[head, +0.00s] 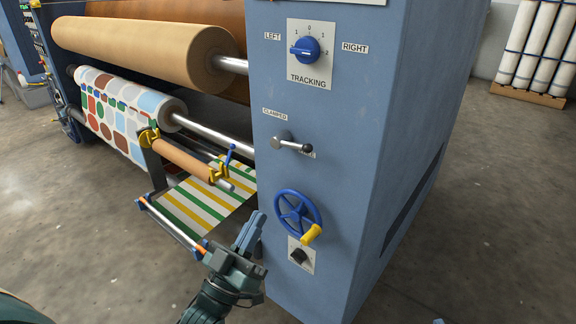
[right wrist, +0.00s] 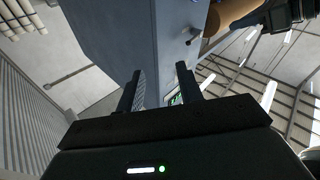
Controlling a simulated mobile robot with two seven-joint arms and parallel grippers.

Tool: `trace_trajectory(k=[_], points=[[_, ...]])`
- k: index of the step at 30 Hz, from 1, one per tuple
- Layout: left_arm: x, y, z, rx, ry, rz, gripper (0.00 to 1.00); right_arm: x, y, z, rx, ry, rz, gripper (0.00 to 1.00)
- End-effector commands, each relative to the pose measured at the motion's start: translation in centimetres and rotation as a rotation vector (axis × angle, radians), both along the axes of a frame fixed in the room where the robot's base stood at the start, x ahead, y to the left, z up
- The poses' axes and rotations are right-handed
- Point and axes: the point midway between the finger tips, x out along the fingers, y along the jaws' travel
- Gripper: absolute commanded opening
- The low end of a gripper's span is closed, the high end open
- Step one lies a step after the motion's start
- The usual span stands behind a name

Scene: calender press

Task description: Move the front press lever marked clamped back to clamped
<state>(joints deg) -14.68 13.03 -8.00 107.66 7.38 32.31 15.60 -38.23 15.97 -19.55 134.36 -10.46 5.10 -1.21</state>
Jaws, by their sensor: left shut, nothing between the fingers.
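The press lever (head: 292,144) is on the blue front panel, with a grey hub and a short arm ending in a black knob. It points right and slightly down. A label reading CLAMPED (head: 275,113) sits above the hub. A second label is partly hidden behind the knob. My left gripper (head: 254,224) is shut and empty, below and left of the lever and apart from it, left of the blue handwheel. My right gripper (right wrist: 158,80) shows only in the right wrist view. Its two fingers stand apart with nothing held between them.
The blue handwheel (head: 298,213) with a yellow grip sticks out below the lever, above a small black knob (head: 299,256). The blue tracking dial (head: 305,50) is above. The rollers and a striped sheet (head: 205,204) lie to the left. Open concrete floor is at lower left.

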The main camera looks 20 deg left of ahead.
Motion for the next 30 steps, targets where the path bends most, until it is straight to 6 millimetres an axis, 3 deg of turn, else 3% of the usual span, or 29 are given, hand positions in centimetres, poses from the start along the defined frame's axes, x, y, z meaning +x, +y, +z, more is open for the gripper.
trace_trajectory(k=[8, 21, 30], points=[[1.1, -0.3, 0.7, 0.000, -0.002, 0.000, 0.00, 0.0, 0.0, -0.1, 0.004, 0.001, 0.001, 0.36], [8.3, -2.0, 5.6, -0.002, -0.003, 0.000, 0.00, 0.2, 0.1, -0.6, 0.036, 0.002, 0.009, 0.36], [11.1, -2.7, 7.4, 0.000, 0.001, -0.001, 0.00, 0.2, 0.4, -0.1, 0.063, -0.001, 0.018, 0.36]])
